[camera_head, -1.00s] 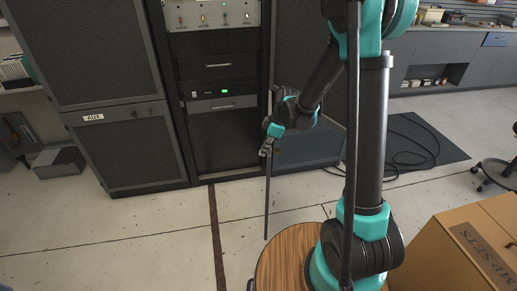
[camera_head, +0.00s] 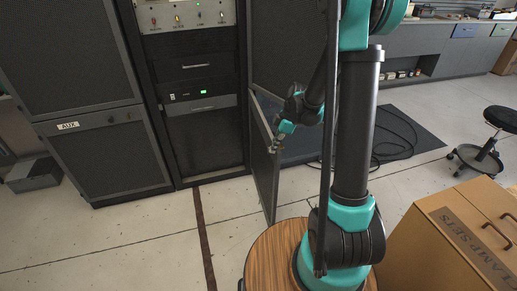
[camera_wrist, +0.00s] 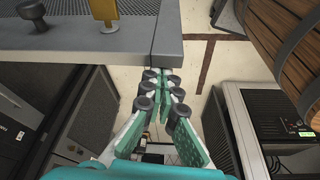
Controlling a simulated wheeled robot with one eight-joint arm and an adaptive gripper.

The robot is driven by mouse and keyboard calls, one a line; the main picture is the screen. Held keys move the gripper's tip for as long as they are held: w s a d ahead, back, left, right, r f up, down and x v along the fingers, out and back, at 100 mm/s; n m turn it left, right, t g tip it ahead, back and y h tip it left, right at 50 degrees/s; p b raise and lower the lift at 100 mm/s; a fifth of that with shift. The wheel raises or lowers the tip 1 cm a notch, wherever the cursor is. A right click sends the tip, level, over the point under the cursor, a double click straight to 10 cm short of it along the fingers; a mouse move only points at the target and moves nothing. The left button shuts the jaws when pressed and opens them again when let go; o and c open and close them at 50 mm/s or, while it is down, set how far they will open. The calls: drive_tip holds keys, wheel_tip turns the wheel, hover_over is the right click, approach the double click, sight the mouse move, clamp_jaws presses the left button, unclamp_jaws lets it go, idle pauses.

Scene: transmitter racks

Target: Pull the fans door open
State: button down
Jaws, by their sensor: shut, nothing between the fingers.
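The fans door (camera_head: 263,165) is a dark grey panel at the lower right of the central rack. It stands open, swung out from the cabinet towards me, its left side facing the head camera. My gripper (camera_head: 277,147) is at the upper part of the door's free edge, on its right side. In the wrist view my gripper (camera_wrist: 165,88) has its fingers together with nothing between them, close to the corner of a grey panel (camera_wrist: 85,42) that bears a dark knob and a yellow tab. I cannot tell whether the fingers touch it.
The AUX cabinet (camera_head: 105,160) stands left of the central rack (camera_head: 205,135). A cardboard-coloured box (camera_head: 440,240) is at the lower right, with a stool (camera_head: 485,140) beyond it. Cables lie on a dark mat (camera_head: 410,140). Floor left of the door is clear.

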drive_tip(key=w+d, duration=0.2)
drive_tip(key=d, duration=0.9)
drive_tip(key=shift+w, duration=0.35)
wheel_tip(320, 180, up, 10)
drive_tip(key=s+f, duration=0.1)
drive_tip(key=s+f+m+t+h, duration=0.2)
drive_tip(key=s+m, duration=0.7)
drive_tip(key=s, duration=0.2)
drive_tip(key=s+f+m+t+h, duration=0.1)
drive_tip(key=s+f+m+t, duration=0.1)
drive_tip(key=s+m, duration=0.7)
drive_tip(key=s, duration=0.3)
drive_tip(key=shift+f+h, duration=0.2)
drive_tip(key=shift+h, duration=0.2)
